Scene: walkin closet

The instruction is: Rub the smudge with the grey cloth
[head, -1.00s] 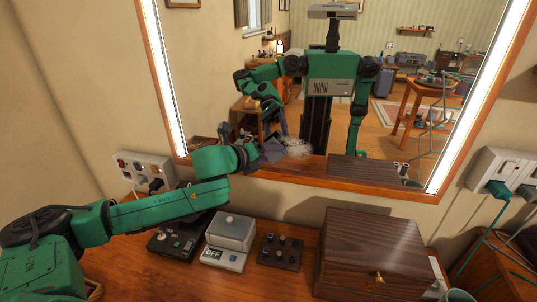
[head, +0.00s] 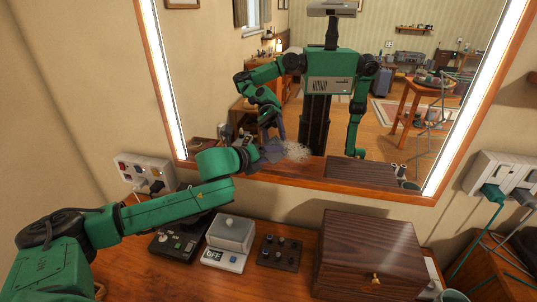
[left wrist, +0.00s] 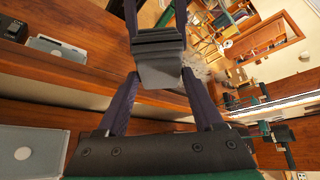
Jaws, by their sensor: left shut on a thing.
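The smudge (head: 295,152) is a whitish scribbled patch low on the mirror, left of its middle. It also shows in the left wrist view (left wrist: 196,66), partly behind the cloth. My left gripper (head: 258,154) is at the lower mirror, just left of the smudge. Its purple fingers (left wrist: 160,88) are shut on the dark grey cloth (left wrist: 158,65). In the head view the cloth (head: 271,152) meets its reflection beside the smudge's left edge. I cannot tell for sure whether it touches the glass. My right gripper is not directly in view.
The mirror's wooden frame (head: 300,180) runs below the cloth. On the table stand a dark wooden box (head: 368,255), a grey device with an OFF display (head: 228,242), a knob panel (head: 279,251) and a black device (head: 180,238). Wall sockets (head: 146,172) are at left.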

